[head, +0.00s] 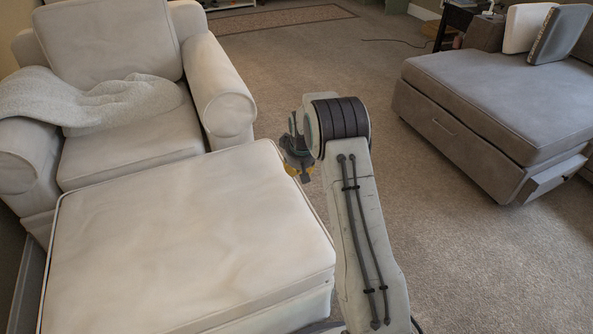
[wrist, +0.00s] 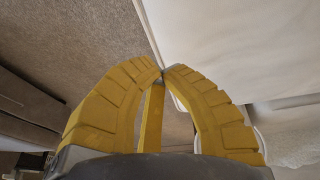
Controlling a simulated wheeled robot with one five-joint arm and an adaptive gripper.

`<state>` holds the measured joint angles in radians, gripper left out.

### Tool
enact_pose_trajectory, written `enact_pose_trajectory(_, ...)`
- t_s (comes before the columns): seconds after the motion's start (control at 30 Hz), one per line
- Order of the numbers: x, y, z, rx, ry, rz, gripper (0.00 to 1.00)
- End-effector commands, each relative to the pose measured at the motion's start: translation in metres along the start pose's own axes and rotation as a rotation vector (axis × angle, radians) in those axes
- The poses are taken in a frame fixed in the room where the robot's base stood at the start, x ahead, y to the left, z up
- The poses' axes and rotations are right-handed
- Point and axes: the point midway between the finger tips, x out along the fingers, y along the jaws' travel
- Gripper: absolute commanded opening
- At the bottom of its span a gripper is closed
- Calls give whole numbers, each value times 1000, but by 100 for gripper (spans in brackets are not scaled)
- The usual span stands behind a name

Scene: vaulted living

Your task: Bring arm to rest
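My arm reaches forward from the bottom of the head view, between the white ottoman and the open carpet. My gripper (head: 299,171) is mostly hidden behind the arm's end joint, with only bits of yellow showing beside the ottoman's far right corner. In the wrist view the two yellow fingers of my gripper (wrist: 161,70) come together at their tips. Nothing shows between them, so it is shut and empty.
A white ottoman (head: 190,235) stands close on the left, before a white armchair (head: 115,60) with a throw blanket (head: 95,97). A grey chaise (head: 500,100) with cushions stands at the right. Carpet (head: 450,240) lies clear between them. A cable (head: 395,41) lies farther back.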

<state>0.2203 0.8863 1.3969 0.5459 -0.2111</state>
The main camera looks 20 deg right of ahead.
Motion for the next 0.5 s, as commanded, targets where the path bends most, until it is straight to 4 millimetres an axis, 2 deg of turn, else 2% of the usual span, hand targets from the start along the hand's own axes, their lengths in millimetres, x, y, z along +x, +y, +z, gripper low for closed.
enact_pose_trajectory(0.03, -12, 2, -2, 0, -1, 0, 0)
enact_pose_trajectory(0.2, -27, 4, -2, 0, 1, 2, 0)
enact_pose_trajectory(0.5, -42, 6, -2, -1, 1, 3, 0)
